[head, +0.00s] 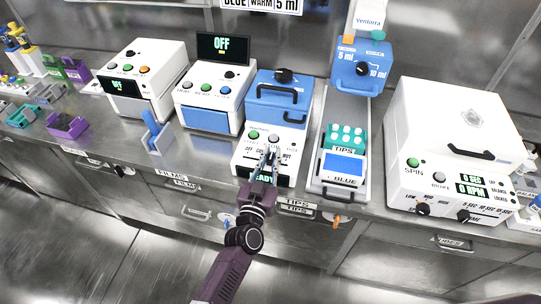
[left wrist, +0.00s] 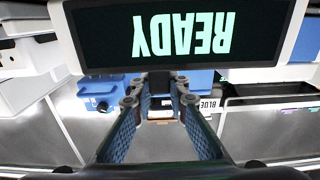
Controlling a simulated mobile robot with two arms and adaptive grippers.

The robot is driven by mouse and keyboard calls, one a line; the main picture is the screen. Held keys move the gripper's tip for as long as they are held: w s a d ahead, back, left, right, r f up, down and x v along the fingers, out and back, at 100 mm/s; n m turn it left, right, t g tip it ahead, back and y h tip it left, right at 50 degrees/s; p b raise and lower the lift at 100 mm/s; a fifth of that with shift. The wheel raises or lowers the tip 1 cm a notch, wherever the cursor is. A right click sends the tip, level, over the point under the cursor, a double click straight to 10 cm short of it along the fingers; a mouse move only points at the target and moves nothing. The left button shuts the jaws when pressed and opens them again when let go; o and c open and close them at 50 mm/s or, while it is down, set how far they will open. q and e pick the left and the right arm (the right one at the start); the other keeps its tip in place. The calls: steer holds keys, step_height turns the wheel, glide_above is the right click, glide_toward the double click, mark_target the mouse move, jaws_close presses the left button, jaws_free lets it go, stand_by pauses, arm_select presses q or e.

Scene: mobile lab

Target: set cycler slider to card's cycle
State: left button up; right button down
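The cycler is a white box (head: 240,160) with a blue lid (head: 268,97), black handle and dark knob, at the middle of the bench. Its sloped front panel has a green START button (head: 253,134), a grey button (head: 273,139) and small printed labels. Its display reads READY; it fills the top of the left wrist view, upside down (left wrist: 185,35). My left gripper (head: 270,156) is at this panel, its fingers apart in the left wrist view (left wrist: 160,110). The fingers cover part of the panel; I cannot make out the slider or any contact. The card (head: 262,4) above reads BLUE, WARM, 5 ml, its top cut off.
A white device reading OFF (head: 208,88) stands left of the cycler. A tips box (head: 346,138) on a tray and a blue dispenser (head: 362,68) stand right of it. A large white centrifuge (head: 452,120) is further right. Drawers line the bench front.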

arm_select(q)
steer(key=o, duration=0.5)
steer(key=shift+d, duration=0.1)
steer(key=v, duration=1.2)
